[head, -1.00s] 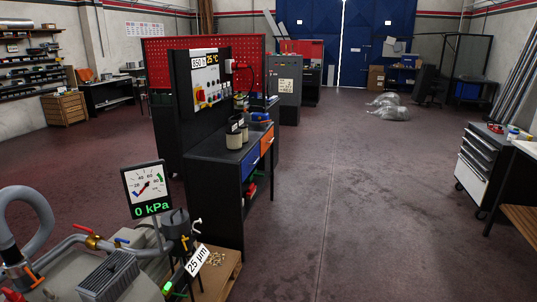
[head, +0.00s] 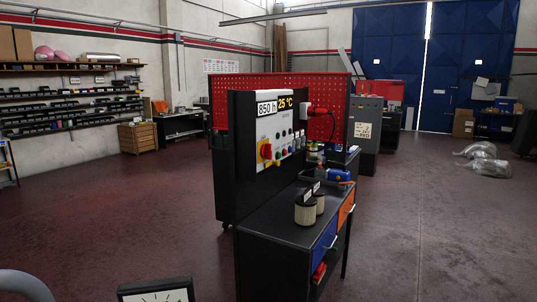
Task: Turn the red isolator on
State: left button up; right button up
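A light grey control panel (head: 283,135) is fixed on a black upright stand above a black workbench. A red and yellow rotary switch (head: 266,151), which looks like the red isolator, sits at the panel's lower left. Its handle position is too small to read for certain. A red plug (head: 318,110) with a cable is at the panel's right side. Neither of my grippers shows in the head view.
The black workbench (head: 285,232) carries two pale filter cartridges (head: 305,210) and a tray with a blue item. A dark gauge frame (head: 157,290) and a grey hose (head: 22,286) show at the bottom left. Floor is open left and right of the bench.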

aim_at(266, 149)
jog(key=i+l+u, duration=0.1)
jog(key=i+l, duration=0.25)
jog(key=i+l+u, duration=0.1)
jog(key=i+l, duration=0.25)
jog(key=l, duration=0.15)
jog(key=i+l+u, duration=0.15)
jog(key=i+l, duration=0.15)
jog(key=l, duration=0.15)
